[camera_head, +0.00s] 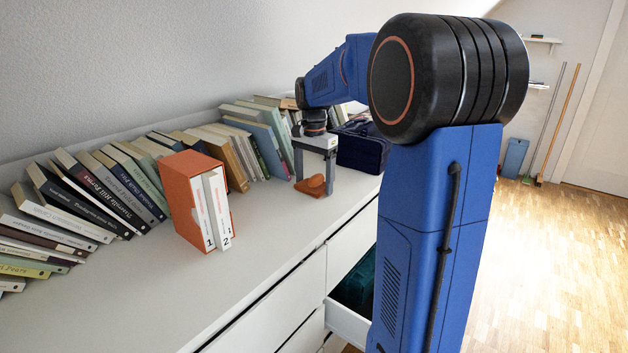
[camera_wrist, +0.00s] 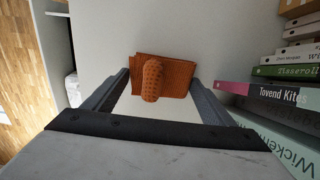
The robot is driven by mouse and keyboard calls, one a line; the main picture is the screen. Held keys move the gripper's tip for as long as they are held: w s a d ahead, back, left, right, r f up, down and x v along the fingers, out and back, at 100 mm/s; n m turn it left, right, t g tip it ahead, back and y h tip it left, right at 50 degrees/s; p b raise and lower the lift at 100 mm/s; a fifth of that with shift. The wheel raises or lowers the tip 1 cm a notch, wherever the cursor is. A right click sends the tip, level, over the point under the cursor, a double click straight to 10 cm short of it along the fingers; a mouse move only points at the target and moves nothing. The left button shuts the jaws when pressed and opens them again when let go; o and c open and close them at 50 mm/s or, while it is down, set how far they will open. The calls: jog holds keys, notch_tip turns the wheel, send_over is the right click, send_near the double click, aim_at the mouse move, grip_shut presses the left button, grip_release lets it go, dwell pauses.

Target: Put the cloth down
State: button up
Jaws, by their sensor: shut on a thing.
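The orange-brown cloth (camera_head: 311,186) is bunched low between the fingers of my gripper (camera_head: 316,178), at the white dresser top (camera_head: 270,235). In the wrist view the cloth (camera_wrist: 178,74) spreads flat with a raised, dotted fold in its middle. My gripper (camera_wrist: 160,84) has its fingers at either side of the cloth and is shut on it. The cloth's lower side is hidden, so I cannot tell whether it rests fully on the surface.
A row of leaning books (camera_head: 110,185) lines the wall. An orange slipcase (camera_head: 185,205) with two white volumes stands in front. A dark blue bag (camera_head: 362,148) sits behind my gripper. An open drawer (camera_head: 345,322) juts out below. The dresser top between slipcase and gripper is clear.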

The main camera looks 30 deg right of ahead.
jog(key=shift+f, duration=0.1)
jog(key=o, duration=1.1)
notch_tip(320, 180, up, 12)
